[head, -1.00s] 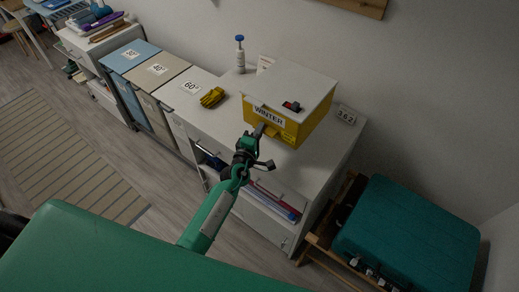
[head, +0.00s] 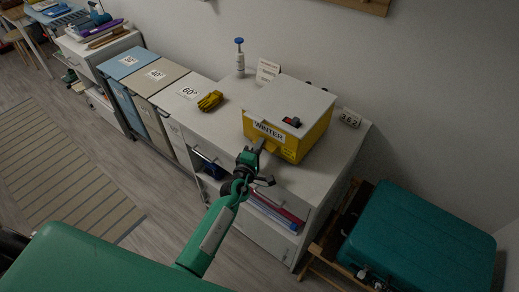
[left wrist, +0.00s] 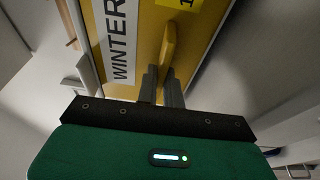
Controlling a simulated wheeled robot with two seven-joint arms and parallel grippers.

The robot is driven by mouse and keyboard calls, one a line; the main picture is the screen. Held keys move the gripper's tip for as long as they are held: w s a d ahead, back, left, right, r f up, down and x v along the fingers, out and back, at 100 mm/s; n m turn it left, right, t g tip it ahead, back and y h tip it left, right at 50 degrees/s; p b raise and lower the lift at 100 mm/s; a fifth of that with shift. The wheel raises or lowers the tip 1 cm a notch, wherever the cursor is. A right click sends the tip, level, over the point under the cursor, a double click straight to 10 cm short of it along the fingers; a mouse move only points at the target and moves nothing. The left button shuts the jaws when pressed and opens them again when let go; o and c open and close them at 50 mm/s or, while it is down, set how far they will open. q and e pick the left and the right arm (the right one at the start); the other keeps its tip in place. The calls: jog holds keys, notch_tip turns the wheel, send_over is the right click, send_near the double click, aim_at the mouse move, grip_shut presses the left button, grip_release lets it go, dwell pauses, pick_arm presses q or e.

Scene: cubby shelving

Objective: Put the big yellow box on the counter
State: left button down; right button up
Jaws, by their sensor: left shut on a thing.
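The big yellow box (head: 291,147) has a white lid and a "WINTER" label. It is over the white counter (head: 222,125), near its right end. I cannot tell for sure whether its underside touches the top. My left gripper (head: 258,145) is at the box's front, shut on its yellow handle. In the left wrist view the gripper's fingers (left wrist: 162,82) close around the yellow handle (left wrist: 169,48), beside the "WINTER" label on the yellow box (left wrist: 150,30). My right gripper is not in view.
A teal suitcase (head: 420,240) stands at the right.

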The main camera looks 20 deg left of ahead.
pick_arm(q)
jog(key=shift+r, duration=0.2)
jog(key=shift+f, duration=0.15)
jog(key=shift+f+b, duration=0.35)
jog(key=shift+f, duration=0.1)
jog(key=c, duration=1.5)
grip_release()
jog(key=shift+s+f, duration=0.1)
jog(key=shift+f, duration=0.15)
jog(key=shift+c, duration=0.2)
